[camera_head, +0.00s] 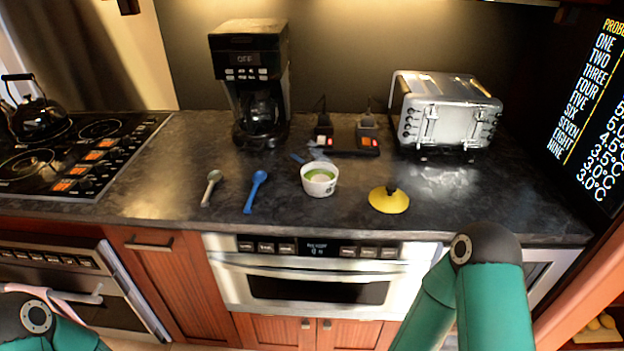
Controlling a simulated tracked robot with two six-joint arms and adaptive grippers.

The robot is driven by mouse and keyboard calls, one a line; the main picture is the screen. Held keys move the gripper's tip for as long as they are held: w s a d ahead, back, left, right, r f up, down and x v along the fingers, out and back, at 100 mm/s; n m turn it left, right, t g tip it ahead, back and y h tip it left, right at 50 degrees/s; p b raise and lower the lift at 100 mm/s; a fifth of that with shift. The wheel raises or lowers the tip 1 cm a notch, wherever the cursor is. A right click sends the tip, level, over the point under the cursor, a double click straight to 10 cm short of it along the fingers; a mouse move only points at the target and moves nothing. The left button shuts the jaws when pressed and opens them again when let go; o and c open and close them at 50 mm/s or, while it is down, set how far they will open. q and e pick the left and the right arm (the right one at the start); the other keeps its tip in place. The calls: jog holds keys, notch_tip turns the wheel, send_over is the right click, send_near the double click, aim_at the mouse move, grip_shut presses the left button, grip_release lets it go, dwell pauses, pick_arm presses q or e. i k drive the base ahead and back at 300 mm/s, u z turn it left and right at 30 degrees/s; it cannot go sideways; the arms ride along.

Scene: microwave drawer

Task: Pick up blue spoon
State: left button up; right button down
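The blue spoon (255,192) lies on the dark countertop (150,190), left of the middle, with its bowl end toward the back and its handle toward the front edge. A grey spoon (211,187) lies to its left, apart from it. A white bowl (320,182) with a green inside stands to its right. Only green links of my two arms show, at the lower left and lower right. Both grippers are out of view, and nothing touches the blue spoon.
Behind stand a black coffee maker (252,85), a dark power strip (347,140) and a silver toaster (446,112). A stove (75,150) with a kettle (38,115) is left. A microwave drawer (318,283) sits below the counter.

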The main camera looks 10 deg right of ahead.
aim_at(259, 177)
jog(key=u, duration=0.95)
jog(key=i, duration=0.15)
jog(key=z, duration=3.1)
jog(key=k, duration=1.3)
jog(key=u, duration=0.35)
jog(key=i, duration=1)
jog(key=u, duration=0.65)
jog(key=i, duration=0.45)
jog(key=u, duration=0.2)
